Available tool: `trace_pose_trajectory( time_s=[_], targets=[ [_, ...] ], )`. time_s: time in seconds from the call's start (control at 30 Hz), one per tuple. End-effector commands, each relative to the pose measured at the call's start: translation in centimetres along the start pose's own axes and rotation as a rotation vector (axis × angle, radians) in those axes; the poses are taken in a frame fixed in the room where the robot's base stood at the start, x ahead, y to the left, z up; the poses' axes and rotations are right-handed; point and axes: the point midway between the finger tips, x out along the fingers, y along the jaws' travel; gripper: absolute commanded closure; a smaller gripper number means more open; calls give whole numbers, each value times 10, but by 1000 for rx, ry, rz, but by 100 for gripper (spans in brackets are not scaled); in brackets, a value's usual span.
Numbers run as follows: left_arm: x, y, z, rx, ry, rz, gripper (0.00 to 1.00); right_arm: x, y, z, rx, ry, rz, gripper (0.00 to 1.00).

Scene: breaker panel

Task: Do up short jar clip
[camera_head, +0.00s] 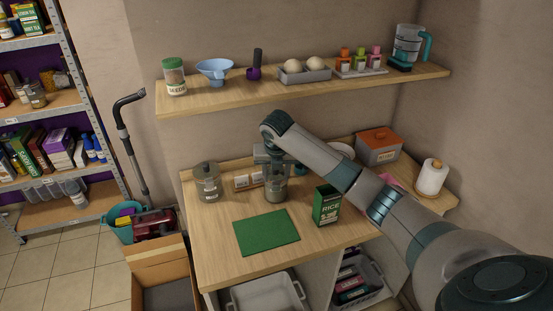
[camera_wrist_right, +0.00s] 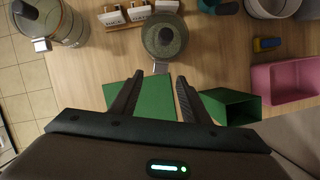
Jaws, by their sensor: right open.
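The short jar (camera_head: 277,193) stands on the wooden counter, partly hidden under my right gripper (camera_head: 275,170). In the right wrist view the short jar (camera_wrist_right: 165,36) shows from above with its round lid on. Its metal clip (camera_wrist_right: 160,68) sticks out from the rim on the side towards my fingers; I cannot tell whether it is fastened. My right gripper (camera_wrist_right: 160,78) is open and empty, its fingertips just short of the clip, one on each side. A taller clip jar (camera_head: 207,183) stands to the left and also shows in the wrist view (camera_wrist_right: 62,28). My left gripper is out of view.
A green mat (camera_head: 266,233) lies in front of the short jar. A green rice box (camera_head: 327,206) stands to its right. Small labelled containers (camera_head: 247,181) stand close behind it. A shelf (camera_head: 300,88) with items runs above. The counter's front left is clear.

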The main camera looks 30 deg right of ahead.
Motion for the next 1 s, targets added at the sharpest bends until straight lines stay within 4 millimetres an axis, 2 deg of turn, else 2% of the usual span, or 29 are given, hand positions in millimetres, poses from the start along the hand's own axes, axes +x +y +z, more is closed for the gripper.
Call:
trace_pose_trajectory(
  time_s=[0.1,0.5,0.7,1.0],
  targets=[
    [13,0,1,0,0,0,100,-23,0,0,-1,-5,2,58],
    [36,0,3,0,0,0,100,-97,0,0,0,-2,1,58],
    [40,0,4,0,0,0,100,-114,0,0,-1,0,0,58],
    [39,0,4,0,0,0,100,-117,0,0,0,2,-1,58]
  ],
)
